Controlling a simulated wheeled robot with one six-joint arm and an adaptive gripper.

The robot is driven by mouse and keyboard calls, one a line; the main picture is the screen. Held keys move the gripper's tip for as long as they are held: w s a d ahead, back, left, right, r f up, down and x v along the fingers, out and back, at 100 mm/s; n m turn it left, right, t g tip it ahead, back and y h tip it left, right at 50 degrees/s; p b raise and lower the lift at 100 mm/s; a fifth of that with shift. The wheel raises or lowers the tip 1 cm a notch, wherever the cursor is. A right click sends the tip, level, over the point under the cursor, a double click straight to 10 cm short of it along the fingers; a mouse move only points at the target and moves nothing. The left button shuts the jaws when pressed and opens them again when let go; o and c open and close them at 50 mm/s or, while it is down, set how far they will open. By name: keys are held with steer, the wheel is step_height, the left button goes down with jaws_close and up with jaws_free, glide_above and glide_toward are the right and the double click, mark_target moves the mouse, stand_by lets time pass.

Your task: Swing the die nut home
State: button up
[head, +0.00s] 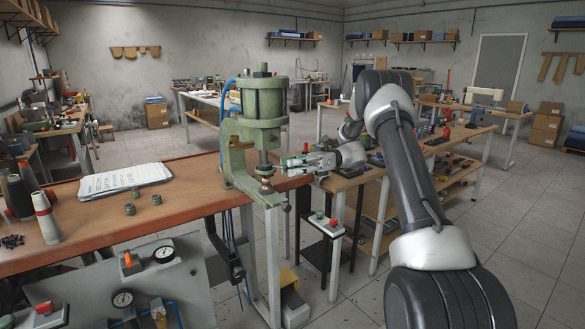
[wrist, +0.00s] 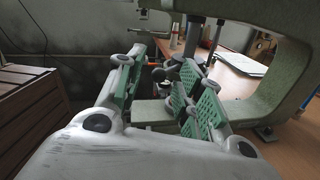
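A green pneumatic press (head: 262,104) stands at the right end of the wooden bench. Under its ram, a small copper-toned die assembly (head: 266,187) sits on the press base. The die nut is too small to tell apart from the other die parts. My gripper (head: 289,164) is just right of the ram, roughly level with its lower end. In the wrist view, my gripper (wrist: 163,84) has its green-padded fingers spread, with nothing visibly held between them. The press frame (wrist: 262,22) arches beyond and to the right. Dark small parts near the ram show between and behind the fingers, partly hidden.
On the bench (head: 185,205) lie a paper pad (head: 125,180) and several small green parts. Cones (head: 46,218) stand at its left. A button box (head: 325,222) is on a stand below my gripper. A workbench with tools (head: 440,140) stands to the right.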

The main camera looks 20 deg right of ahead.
step_height(320, 180, up, 10)
stand_by(0.4)
steer(key=shift+f, duration=0.1)
